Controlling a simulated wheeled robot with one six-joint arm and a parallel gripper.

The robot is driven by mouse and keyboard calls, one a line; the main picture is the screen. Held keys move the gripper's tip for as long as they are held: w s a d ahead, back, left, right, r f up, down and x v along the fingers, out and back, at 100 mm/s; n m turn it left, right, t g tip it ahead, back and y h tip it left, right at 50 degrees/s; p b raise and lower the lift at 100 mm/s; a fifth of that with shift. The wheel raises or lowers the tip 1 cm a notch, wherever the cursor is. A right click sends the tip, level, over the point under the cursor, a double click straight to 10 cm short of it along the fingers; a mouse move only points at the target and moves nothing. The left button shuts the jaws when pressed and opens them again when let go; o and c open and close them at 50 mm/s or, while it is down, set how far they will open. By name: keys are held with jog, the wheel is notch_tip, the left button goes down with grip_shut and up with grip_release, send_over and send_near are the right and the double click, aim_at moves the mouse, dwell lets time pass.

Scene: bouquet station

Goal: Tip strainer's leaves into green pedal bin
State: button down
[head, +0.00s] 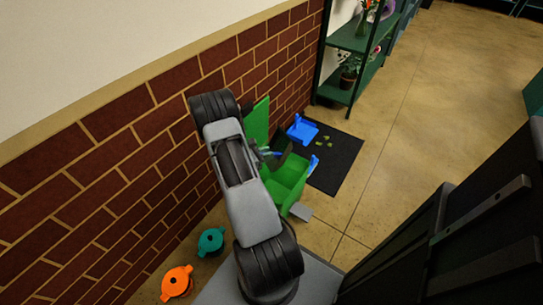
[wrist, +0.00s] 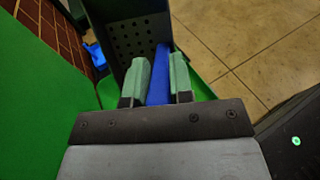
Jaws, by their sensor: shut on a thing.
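My gripper (wrist: 160,80) is shut on the blue handle (wrist: 159,75) of the dark strainer. The strainer's perforated face (wrist: 138,38) shows beyond the fingertips in the wrist view, with no leaves visible on it. In the head view my gripper (head: 268,153) is above the green pedal bin (head: 290,178), partly hidden by my arm. The bin's lid (head: 257,122) stands open against the wall side, and it fills the left of the wrist view (wrist: 35,110). The bin's pedal (head: 300,212) faces the front. The bin's floor is hard to see.
A black mat (head: 343,165) lies behind the bin, with a blue object (head: 302,130) and several small green bits (head: 325,141) on it. A teal pot (head: 211,241) and an orange pot (head: 176,283) stand by the brick wall. A green shelf (head: 352,70) stands behind. Floor at right is clear.

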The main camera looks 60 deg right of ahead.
jog(key=shift+w+a+f+g+h+b, duration=0.25)
jog(key=shift+a+f+h+b, duration=0.15)
jog(key=shift+b, duration=0.25)
jog(key=shift+w+a+f+g+h+b, duration=0.3)
jog(key=shift+a+h+b, duration=0.2)
jog(key=shift+b, duration=0.15)
jog(key=shift+a, duration=0.15)
